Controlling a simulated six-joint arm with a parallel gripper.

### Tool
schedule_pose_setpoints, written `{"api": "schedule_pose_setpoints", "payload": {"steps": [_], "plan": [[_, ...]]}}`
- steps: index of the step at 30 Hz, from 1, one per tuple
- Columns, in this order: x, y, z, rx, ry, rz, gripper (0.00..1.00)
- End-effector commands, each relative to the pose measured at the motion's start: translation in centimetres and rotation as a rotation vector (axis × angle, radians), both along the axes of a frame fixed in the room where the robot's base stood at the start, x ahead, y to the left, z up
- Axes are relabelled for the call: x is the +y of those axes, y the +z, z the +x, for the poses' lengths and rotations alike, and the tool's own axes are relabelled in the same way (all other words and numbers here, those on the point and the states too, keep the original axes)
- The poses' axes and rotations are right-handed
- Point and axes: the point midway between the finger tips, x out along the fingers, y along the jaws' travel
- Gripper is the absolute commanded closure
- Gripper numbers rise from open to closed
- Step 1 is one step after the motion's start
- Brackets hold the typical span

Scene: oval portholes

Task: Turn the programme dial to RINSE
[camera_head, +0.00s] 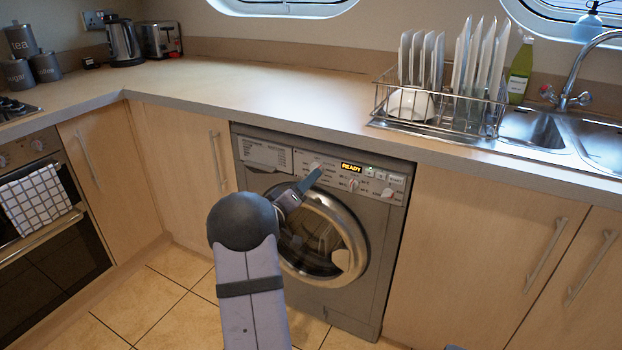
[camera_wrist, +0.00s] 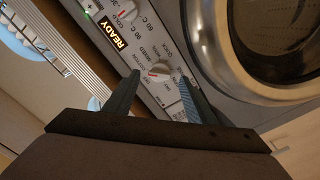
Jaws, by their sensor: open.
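The programme dial (camera_wrist: 159,71) is a round pale knob with a small red mark on the washing machine's grey panel. In the wrist view, words such as MIXED and QUICK are printed around it; I cannot make out RINSE or tell surely which word the mark faces. My gripper (camera_wrist: 161,77) is open, one finger on each side of the dial in that view; I see no clear contact. In the head view, my gripper (camera_head: 316,176) reaches the panel of the washing machine (camera_head: 376,250) at the dial (camera_head: 315,166), which its fingers partly cover.
A second knob (camera_head: 353,184) with temperature labels sits beside the dial, under the lit READY display (camera_head: 351,168). Small buttons line the panel's right. The round door (camera_head: 335,240) is below. The worktop (camera_head: 260,90) overhangs above, with a dish rack (camera_head: 440,112) on it.

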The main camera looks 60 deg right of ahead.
Motion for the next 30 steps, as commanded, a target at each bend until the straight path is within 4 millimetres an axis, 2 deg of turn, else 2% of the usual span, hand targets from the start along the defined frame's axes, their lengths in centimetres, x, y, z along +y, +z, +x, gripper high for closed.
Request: {"api": "schedule_pose_setpoints", "payload": {"steps": [3, 9, 20, 21, 26, 30], "plan": [[-1.6, -0.1, -0.1, 0.0, -0.001, -0.001, 0.5], [-3.1, 0.0, 0.0, -0.001, 0.0, -0.001, 0.5], [-3.6, 0.0, 0.0, 0.0, 0.001, 0.0, 0.5], [-3.6, 0.0, 0.0, 0.0, 0.001, 0.0, 0.54], [-3.6, 0.0, 0.0, 0.0, 0.001, 0.0, 0.91], [-3.6, 0.0, 0.0, -0.001, 0.001, -0.001, 0.91]]}}
